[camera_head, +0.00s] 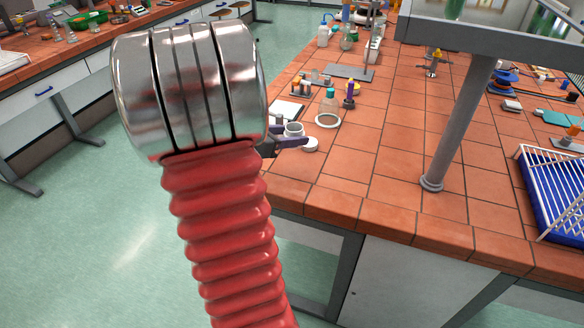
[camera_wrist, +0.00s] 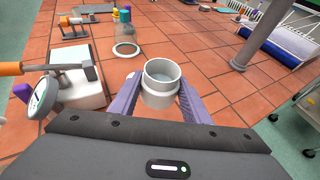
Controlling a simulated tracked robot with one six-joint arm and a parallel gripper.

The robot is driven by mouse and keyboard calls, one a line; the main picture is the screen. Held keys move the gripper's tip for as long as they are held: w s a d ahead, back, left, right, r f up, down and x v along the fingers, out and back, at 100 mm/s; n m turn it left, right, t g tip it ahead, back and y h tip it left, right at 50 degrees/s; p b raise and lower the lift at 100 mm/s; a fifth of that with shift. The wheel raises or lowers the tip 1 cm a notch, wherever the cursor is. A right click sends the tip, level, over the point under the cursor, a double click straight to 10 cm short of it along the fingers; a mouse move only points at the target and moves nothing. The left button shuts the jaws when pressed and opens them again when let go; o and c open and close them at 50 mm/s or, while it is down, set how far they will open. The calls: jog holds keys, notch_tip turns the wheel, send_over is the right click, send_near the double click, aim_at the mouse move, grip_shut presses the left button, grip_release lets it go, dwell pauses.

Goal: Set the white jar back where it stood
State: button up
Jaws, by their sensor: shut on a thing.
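The white jar (camera_wrist: 161,76) is upright and open-topped, with its mouth facing up, between the two purple fingers of my gripper (camera_wrist: 160,88) in the wrist view. The fingers are shut on its sides. In the head view the jar (camera_head: 293,129) shows just right of my metal and red arm, over the near left part of the tiled bench, with a purple finger of my gripper (camera_head: 291,141) across it. The fingers and jar body hide its base, so I cannot tell whether it touches the tiles.
A clear round glass vessel (camera_wrist: 125,50) stands just beyond the jar. A white device (camera_wrist: 82,90) and a round gauge (camera_wrist: 42,98) are close on the left. A grey post (camera_head: 457,125) and blue rack (camera_head: 552,190) are to the right. Bare tiles (camera_head: 385,165) lie between.

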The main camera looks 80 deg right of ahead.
send_over(291, 171)
jog(key=shift+d+f, duration=0.15)
jog(key=shift+f, duration=2.9)
jog(key=shift+f, duration=1.9)
jog(key=o, duration=1.2)
jog(key=shift+f, duration=0.1)
jog(key=v, duration=1.1)
jog(key=shift+w+a+r, duration=0.2)
jog(key=shift+a+r, duration=0.15)
jog(key=shift+a, duration=0.1)
